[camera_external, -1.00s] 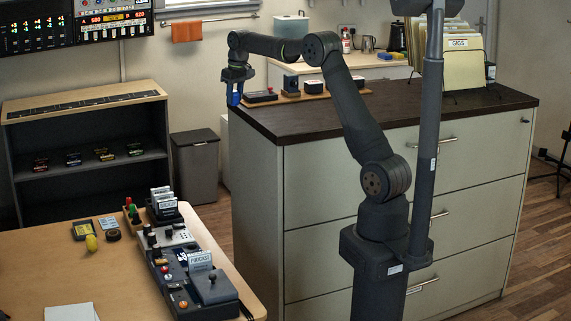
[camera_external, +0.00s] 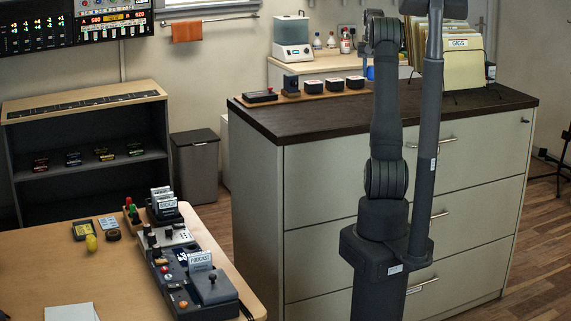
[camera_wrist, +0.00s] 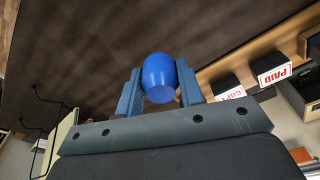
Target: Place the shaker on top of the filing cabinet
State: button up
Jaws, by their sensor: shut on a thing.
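My gripper (camera_wrist: 160,88) is shut on a smooth, rounded blue thing, which I take to be the shaker (camera_wrist: 159,76); it sits between the two fingers in the wrist view. In the external view my arm hides most of the gripper, and only a bit of blue (camera_external: 370,72) shows beside the arm. The filing cabinet (camera_external: 262,190) is cream with a dark brown top (camera_external: 330,122). The dark top (camera_wrist: 95,50) fills much of the wrist view behind the shaker. I cannot tell how high the shaker is above it.
A wooden rack with black stamps (camera_external: 312,86) lies along the cabinet's back left edge. A file holder with folders (camera_external: 462,58) stands at the back right. The cabinet top between them is mostly clear. The desk (camera_external: 130,280) at left holds a control console (camera_external: 192,262) and a yellow rounded thing (camera_external: 91,243).

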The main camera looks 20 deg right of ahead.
jog(key=s+d+r+m, duration=0.1)
jog(key=s+d+m, duration=0.3)
jog(key=s+d, duration=0.6)
jog(key=w+a+f, duration=0.1)
jog(key=w+f, duration=0.1)
jog(key=w, duration=0.1)
jog(key=w+a+f, duration=0.2)
jog(key=w, duration=0.1)
jog(key=w+a+f, duration=0.2)
jog(key=w, duration=0.2)
jog(key=shift+a+f, duration=0.1)
jog(key=shift+f, duration=0.15)
jog(key=shift+w+f, duration=0.1)
jog(key=shift+f, duration=1.9)
jog(key=shift+f, duration=0.1)
jog(key=o, duration=0.5)
jog(key=shift+f, duration=0.1)
jog(key=o, duration=0.5)
